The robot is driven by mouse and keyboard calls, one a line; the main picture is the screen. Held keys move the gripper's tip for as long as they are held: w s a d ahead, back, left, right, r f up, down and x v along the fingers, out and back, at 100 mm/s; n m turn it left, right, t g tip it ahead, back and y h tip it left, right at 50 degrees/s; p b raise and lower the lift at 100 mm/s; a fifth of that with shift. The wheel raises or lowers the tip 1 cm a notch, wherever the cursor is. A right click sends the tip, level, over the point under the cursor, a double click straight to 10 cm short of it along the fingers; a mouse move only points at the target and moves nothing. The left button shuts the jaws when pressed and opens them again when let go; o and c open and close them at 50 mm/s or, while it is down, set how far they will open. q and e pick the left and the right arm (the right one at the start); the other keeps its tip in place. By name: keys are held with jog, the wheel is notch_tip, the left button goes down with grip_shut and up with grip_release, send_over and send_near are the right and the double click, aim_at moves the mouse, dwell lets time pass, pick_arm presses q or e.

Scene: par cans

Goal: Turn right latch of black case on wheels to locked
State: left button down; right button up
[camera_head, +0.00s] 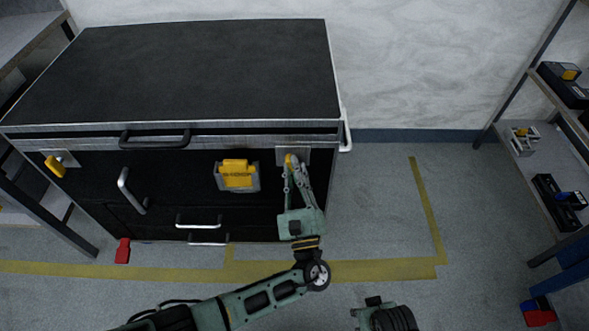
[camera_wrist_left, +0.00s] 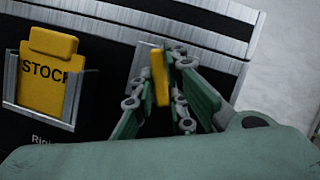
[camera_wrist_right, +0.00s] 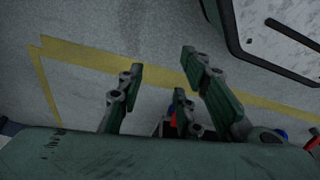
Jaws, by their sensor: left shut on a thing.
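The black case (camera_head: 190,75) stands against the wall with its latched front facing me. Its right latch, a yellow handle on a metal plate, is at the front's upper right; the handle (camera_head: 289,160) shows partly behind my left gripper. My left gripper (camera_head: 296,165) is shut on this handle. In the left wrist view the yellow handle (camera_wrist_left: 159,78) stands nearly upright between the fingers. The left latch (camera_head: 55,165) is a yellow handle tilted on its plate. My right gripper (camera_wrist_right: 160,75) is open and empty over the floor, with its fingers spread apart.
A yellow card marked STOCK (camera_wrist_left: 45,85) sits in a metal holder left of the right latch. Drawer pulls (camera_head: 200,221) stick out below. Shelves (camera_head: 550,160) stand at right and a rack at left. The floor right of the case is clear.

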pick_arm(q)
jog(key=shift+a+f+m+h+p, duration=0.1)
jog(key=shift+m+h+p, duration=0.2)
jog(key=shift+m+h, duration=1)
jog(key=shift+m+h+p, duration=0.3)
jog(key=shift+m+h, duration=0.1)
jog(key=shift+m, duration=1.7)
pick_arm(e)
jog(key=shift+s+d+f, duration=0.1)
jog(key=shift+s+f, duration=0.5)
jog(key=shift+f, duration=0.35)
jog(key=shift+s+d+f, duration=0.1)
jog(key=shift+s+f, duration=0.5)
jog(key=shift+f, duration=0.3)
pick_arm(q)
jog(key=c, duration=1.8)
grip_release()
jog(key=shift+o, duration=0.2)
jog(key=shift+s, duration=0.1)
pick_arm(e)
jog(key=shift+a, duration=0.15)
pick_arm(q)
jog(key=v, duration=1.1)
jog(key=shift+s+f, duration=0.3)
jog(key=shift+f, duration=0.05)
